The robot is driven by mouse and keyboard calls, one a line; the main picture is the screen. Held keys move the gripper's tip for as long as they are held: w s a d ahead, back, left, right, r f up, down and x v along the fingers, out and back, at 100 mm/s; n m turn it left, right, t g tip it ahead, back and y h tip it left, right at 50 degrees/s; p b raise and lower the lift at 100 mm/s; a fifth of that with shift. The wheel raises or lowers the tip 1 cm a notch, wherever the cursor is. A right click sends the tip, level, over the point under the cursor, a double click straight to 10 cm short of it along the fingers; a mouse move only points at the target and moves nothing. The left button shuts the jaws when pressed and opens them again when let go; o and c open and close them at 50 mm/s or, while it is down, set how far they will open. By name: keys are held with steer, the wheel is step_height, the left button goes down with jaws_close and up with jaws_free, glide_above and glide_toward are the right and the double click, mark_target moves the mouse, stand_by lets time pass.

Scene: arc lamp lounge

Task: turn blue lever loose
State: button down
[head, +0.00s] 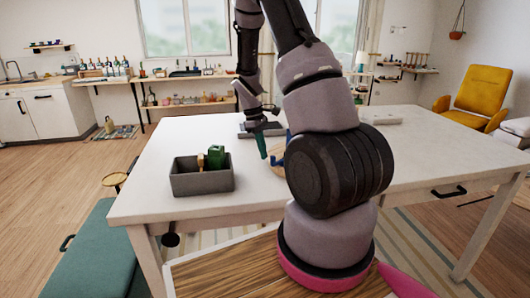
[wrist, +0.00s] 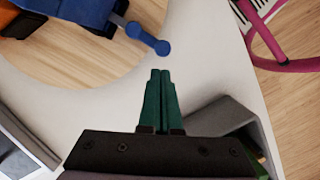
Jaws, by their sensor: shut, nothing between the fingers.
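The blue lever (wrist: 148,37) shows in the wrist view as a rod with round ends, joined to a blue block (wrist: 75,12) at the upper left. In the head view a blue part (head: 279,160) shows beside my arm, on a round wooden board, partly hidden by my arm. My gripper (wrist: 161,72) has green fingers closed together with nothing between them. Its tips appear just below the lever in the wrist view, and I see a gap between them. In the head view my gripper (head: 262,153) points down over the white table, left of the blue part.
A grey bin (head: 202,182) with a green item and a brown item stands on the white table (head: 150,205) left of my gripper. A grey flat object (head: 262,129) lies behind the gripper. A white object (head: 380,118) lies at the back right. The table's front left is clear.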

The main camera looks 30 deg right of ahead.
steer(key=shift+s+d, duration=0.2)
steer(key=shift+s, duration=0.1)
